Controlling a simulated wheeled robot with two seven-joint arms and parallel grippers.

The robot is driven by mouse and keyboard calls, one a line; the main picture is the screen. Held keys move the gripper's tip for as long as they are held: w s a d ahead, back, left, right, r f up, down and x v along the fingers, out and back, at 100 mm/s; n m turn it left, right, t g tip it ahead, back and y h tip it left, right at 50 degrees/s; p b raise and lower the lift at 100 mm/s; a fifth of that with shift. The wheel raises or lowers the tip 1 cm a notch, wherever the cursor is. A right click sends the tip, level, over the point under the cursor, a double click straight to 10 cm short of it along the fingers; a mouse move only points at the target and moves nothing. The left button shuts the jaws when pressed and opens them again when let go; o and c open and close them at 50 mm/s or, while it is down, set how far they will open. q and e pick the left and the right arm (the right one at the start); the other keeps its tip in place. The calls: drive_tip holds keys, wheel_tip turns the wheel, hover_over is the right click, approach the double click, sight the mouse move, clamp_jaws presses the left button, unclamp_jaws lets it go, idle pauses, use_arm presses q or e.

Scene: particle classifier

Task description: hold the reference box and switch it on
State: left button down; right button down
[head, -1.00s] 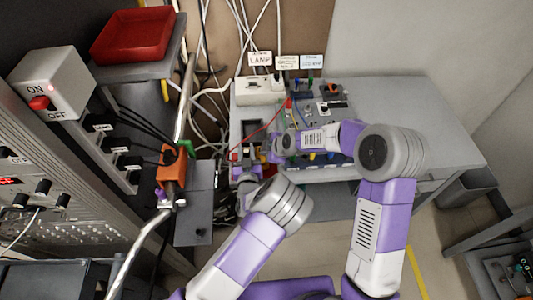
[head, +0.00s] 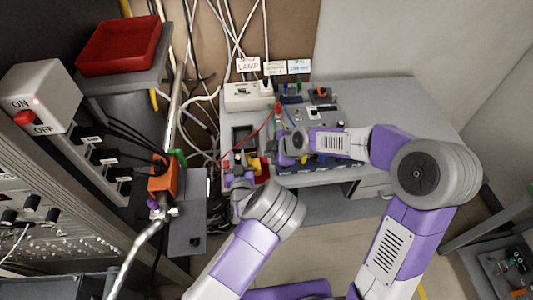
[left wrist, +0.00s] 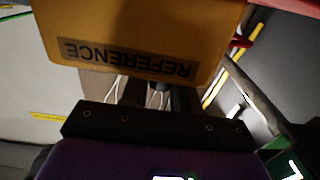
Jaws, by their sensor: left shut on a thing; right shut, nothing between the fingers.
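The reference box (left wrist: 140,30), yellow-orange with an upside-down "REFERENCE" label, fills the top of the left wrist view, close in front of my left gripper. In the head view a small yellow piece (head: 256,163) with red beside it shows at my left gripper (head: 243,174); I take it to be this box, mostly hidden. My left gripper is shut on it at the bench's left front. My right gripper (head: 284,148) is shut and empty, just right of and beyond the box. The box's switch cannot be made out.
The bench (head: 370,100) carries a white power strip (head: 248,95), label cards (head: 274,67) and small devices; its right side is clear. On the left stand a rack with an ON/OFF box (head: 40,98), a red tray (head: 120,45) and an orange device (head: 163,180). A red cable crosses near my grippers.

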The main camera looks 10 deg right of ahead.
idle(0.3)
use_arm(q)
drive_tip(key=c, duration=0.8)
unclamp_jaws()
drive_tip(key=shift+o, duration=0.2)
drive_tip(key=shift+s, duration=0.1)
